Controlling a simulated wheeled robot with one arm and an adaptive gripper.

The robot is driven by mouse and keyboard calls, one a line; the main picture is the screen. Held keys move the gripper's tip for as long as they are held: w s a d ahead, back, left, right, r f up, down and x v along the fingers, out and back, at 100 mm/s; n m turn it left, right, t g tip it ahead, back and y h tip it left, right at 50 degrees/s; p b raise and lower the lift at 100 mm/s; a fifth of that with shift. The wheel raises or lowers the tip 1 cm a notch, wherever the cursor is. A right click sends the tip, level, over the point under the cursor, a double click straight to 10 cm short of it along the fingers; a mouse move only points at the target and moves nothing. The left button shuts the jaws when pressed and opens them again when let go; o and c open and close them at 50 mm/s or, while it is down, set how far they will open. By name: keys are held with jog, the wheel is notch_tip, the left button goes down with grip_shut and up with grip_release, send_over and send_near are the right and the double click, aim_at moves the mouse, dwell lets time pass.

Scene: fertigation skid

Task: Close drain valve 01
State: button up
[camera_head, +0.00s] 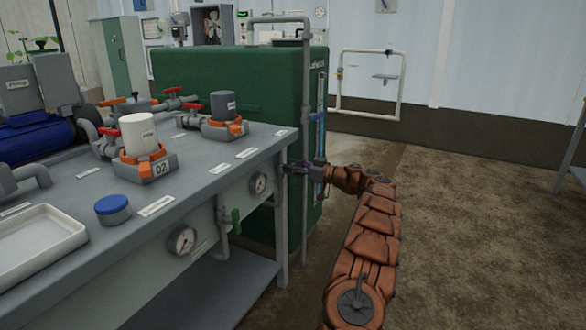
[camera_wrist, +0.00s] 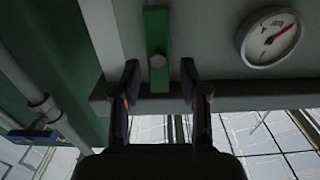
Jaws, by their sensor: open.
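In the wrist view a green valve handle (camera_wrist: 157,35) with a grey bolt stands lengthwise in the picture, in front of a grey panel. My gripper (camera_wrist: 160,75) is open, with one fingertip on each side of the handle's lower end in that view. Gaps show on both sides, and the depth between tips and handle is hard to judge. No label on this handle is readable. In the head view my gripper (camera_head: 292,169) is at the far front corner of the bench, and this handle is hidden or too small there.
Another green-handled valve (camera_head: 236,220) hangs below the bench front (camera_head: 222,205). Gauges sit at the near front (camera_head: 182,240) and far front (camera_head: 259,183); one gauge (camera_wrist: 269,36) is right of the handle in the wrist view. A green tank (camera_head: 240,85) stands behind. The floor at right is clear.

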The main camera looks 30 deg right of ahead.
grip_shut()
dwell(0.4)
dwell(0.4)
jog(key=m, duration=0.1)
jog(key=m+p, duration=0.1)
jog(key=m, duration=0.1)
jog(key=d+m+p, duration=0.1)
jog(key=shift+w+m, duration=0.3)
jog(key=shift+m, duration=0.1)
jog(key=shift+w+d+f+m+p, duration=0.2)
jog(key=shift+f+m+p, duration=0.25)
jog(key=shift+m+p, duration=1.2)
jog(key=shift+w+d+f+m+p, duration=0.1)
jog(key=shift+d+f+m+p, duration=0.25)
jog(key=shift+m, duration=2.4)
jog(key=shift+w+d+f+m+p, duration=0.15)
jog(key=shift+f+m+p, duration=0.4)
jog(key=shift+m+p, duration=1.15)
jog(key=shift+f+m+b, duration=0.1)
jog(key=shift+m+b, duration=0.45)
jog(key=shift+m, duration=0.15)
